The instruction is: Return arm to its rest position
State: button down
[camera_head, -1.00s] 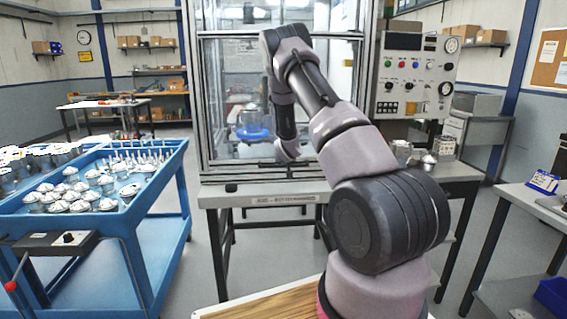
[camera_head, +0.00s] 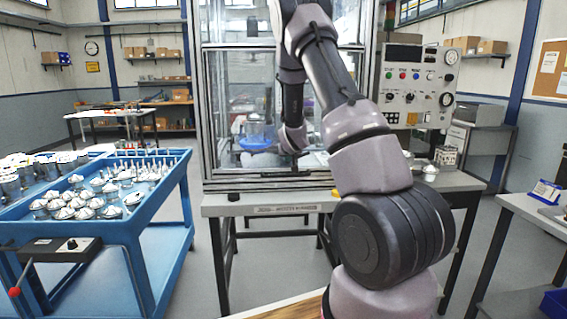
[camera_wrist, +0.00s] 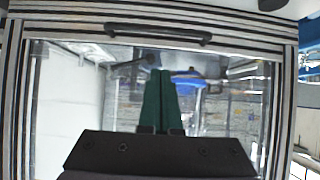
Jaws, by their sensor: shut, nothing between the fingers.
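My gripper shows in the wrist view (camera_wrist: 161,82) with its two dark green fingers pressed together and nothing between them. It is in front of the glazed metal-framed enclosure (camera_head: 208,110), whose frame and dark handle (camera_wrist: 158,33) fill much of the wrist view. In the head view my arm reaches up and forward in front of the enclosure, and the fingertips cannot be made out. A blue round fixture (camera_head: 255,142) with a metal part on it sits inside the enclosure, and its blue also shows through the pane in the wrist view.
A blue cart (camera_head: 150,215) with several metal housings and pins stands at left. A control panel (camera_head: 414,85) is right of the enclosure. A bench (camera_head: 272,204) supports the enclosure, with small metal parts at its right. Another table (camera_head: 520,209) stands at far right. Floor between cart and bench is clear.

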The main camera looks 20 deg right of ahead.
jog(key=s+a+r+m+g+y, duration=0.1)
jog(key=s+a+r, duration=0.3)
jog(key=s+r, duration=0.55)
jog(key=s+a+r+m+g+y, duration=0.1)
jog(key=s+a+r, duration=0.2)
jog(key=s+r, duration=0.6)
jog(key=s+a+r+y, duration=0.1)
jog(key=s+a+r, duration=0.1)
jog(key=s, duration=0.6)
jog(key=s+a+r+g+y, duration=0.1)
jog(key=s+a, duration=0.3)
jog(key=s, duration=0.5)
jog(key=s+a+r+n+y, duration=0.1)
jog(key=s+a+r, duration=0.2)
jog(key=s, duration=0.5)
jog(key=shift+s+g, duration=0.2)
jog(key=shift+g, duration=0.1)
jog(key=shift+d, duration=0.1)
